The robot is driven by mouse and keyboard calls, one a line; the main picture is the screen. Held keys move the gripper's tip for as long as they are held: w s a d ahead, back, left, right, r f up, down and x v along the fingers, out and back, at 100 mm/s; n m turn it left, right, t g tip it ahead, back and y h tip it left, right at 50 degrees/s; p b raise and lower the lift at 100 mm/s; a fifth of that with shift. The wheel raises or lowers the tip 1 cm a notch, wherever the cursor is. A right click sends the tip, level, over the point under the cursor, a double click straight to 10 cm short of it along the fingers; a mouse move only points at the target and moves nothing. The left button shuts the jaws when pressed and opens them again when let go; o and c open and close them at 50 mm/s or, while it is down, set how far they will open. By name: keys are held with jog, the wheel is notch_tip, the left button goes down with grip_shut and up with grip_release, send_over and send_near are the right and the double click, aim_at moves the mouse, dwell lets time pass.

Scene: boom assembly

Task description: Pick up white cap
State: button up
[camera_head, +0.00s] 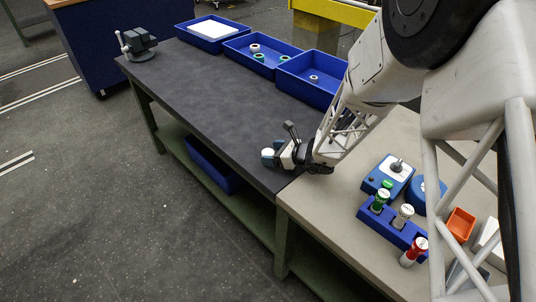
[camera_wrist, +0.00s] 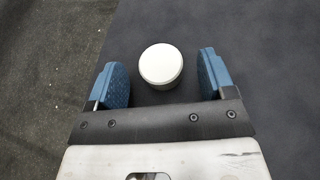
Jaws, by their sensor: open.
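A round white cap (camera_wrist: 161,66) stands on the dark tabletop, close to its edge. In the wrist view it lies between the two blue fingers of my gripper (camera_wrist: 161,83), slightly toward the fingertip side, with a gap on each side. The fingers are apart and do not touch it. In the head view my gripper (camera_head: 273,154) is low at the near edge of the dark table, and the white cap (camera_head: 268,152) shows as a small pale spot by the fingers, partly hidden by them.
The dark table (camera_head: 215,95) is mostly clear. Blue bins (camera_head: 262,68) line its back edge and a vise (camera_head: 138,45) stands at the far left. On the beige table (camera_head: 335,190) at right are a blue rack (camera_head: 393,228) with bottles and an orange bin (camera_head: 461,224).

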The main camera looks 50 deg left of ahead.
aim_at(271, 153)
jog(key=shift+s+a+f, duration=0.1)
jog(key=shift+a+f, duration=0.05)
jog(key=shift+a, duration=0.25)
jog(key=c, duration=1)
jog(key=shift+r, duration=0.75)
notch_tip(271, 153, up, 2)
jog(key=shift+r, duration=0.1)
jog(key=s+d, duration=0.3)
jog(key=d, duration=0.1)
jog(key=s+d+r, duration=0.1)
jog(key=s+d, duration=0.2)
jog(key=d, duration=0.2)
jog(key=s+d, duration=0.2)
jog(key=d, duration=0.2)
jog(key=shift+s+d+r, duration=0.15)
jog(key=shift+s+d, duration=0.05)
jog(key=shift+s, duration=0.2)
